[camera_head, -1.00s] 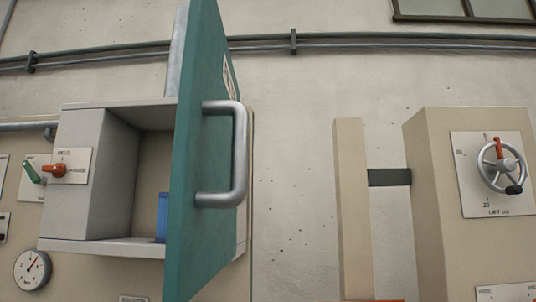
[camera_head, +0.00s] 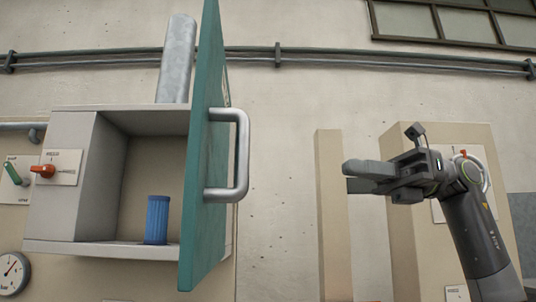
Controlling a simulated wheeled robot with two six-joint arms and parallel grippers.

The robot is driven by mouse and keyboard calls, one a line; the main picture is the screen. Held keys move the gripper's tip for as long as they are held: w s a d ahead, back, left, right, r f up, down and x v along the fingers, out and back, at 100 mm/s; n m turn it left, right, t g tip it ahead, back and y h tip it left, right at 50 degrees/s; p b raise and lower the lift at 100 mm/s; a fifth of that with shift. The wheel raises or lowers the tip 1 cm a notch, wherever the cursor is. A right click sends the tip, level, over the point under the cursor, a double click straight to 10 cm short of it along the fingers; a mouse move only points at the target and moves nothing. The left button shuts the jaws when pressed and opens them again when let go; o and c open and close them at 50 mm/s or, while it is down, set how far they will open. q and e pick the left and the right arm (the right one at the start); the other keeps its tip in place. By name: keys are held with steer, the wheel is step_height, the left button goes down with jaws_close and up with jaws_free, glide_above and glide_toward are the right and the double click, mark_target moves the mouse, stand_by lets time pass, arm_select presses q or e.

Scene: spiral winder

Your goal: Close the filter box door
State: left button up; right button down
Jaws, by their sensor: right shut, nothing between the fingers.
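The filter box door (camera_head: 203,150) is a teal panel standing wide open, seen nearly edge-on. Its grey bar handle (camera_head: 242,155) sticks out on the right side. The pale filter box (camera_head: 75,175) is open to the left of the door, and a blue ribbed filter (camera_head: 158,219) stands upright inside on its floor. My right gripper (camera_head: 362,170) is shut and empty, pointing left, well to the right of the handle and not touching it. My left gripper is out of view.
The space between handle and gripper is clear.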

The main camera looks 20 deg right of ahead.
steer(key=s+a+p, duration=0.1)
steer(key=a+p, duration=0.2)
steer(key=a, duration=1.1)
steer(key=shift+s+r+n+h+p, duration=0.15)
steer(key=shift+r+n+h+p, duration=0.15)
steer(key=shift+p, duration=0.1)
steer(key=shift+t, duration=0.3)
